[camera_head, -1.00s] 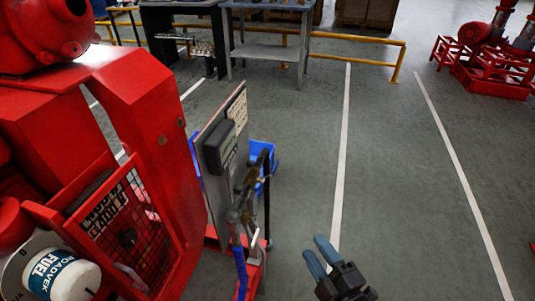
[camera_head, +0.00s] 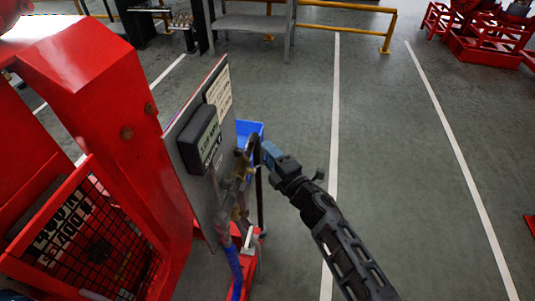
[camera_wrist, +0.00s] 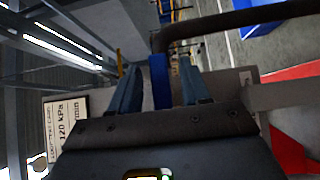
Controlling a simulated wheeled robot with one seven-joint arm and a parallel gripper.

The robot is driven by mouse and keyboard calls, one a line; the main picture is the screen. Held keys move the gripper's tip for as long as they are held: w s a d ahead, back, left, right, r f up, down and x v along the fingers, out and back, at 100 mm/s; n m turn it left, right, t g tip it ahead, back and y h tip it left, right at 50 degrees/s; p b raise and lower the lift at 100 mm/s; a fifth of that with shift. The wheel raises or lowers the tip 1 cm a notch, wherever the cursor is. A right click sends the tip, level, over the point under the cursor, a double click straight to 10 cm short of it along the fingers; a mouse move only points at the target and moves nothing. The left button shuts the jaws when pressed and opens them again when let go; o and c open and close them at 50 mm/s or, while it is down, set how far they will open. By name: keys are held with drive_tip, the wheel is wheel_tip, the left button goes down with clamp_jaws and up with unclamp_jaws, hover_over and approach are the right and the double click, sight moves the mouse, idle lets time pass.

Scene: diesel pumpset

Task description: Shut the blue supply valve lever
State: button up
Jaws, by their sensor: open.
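The blue supply valve lever (camera_wrist: 160,82) shows in the wrist view as a blue upright bar between my two fingers. My gripper (camera_wrist: 157,75) is open around it, with a gap visible at each side of the bar. In the head view my gripper (camera_head: 268,152) is at the right side of the valve and pipe fittings (camera_head: 238,190), beside the grey panel (camera_head: 181,128). There the lever is hidden by my fingers and the pipework, and its angle is hard to judge.
A dark pipe (camera_wrist: 235,20) crosses above the fingers in the wrist view. A dark box (camera_head: 200,138) is mounted on the panel, and a blue hose (camera_head: 234,270) hangs below. A red engine frame (camera_head: 130,150) stands left, a blue bin (camera_head: 248,130) behind.

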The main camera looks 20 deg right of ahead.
drive_tip(key=shift+w+a, duration=0.1)
drive_tip(key=shift+w, duration=0.5)
clamp_jaws()
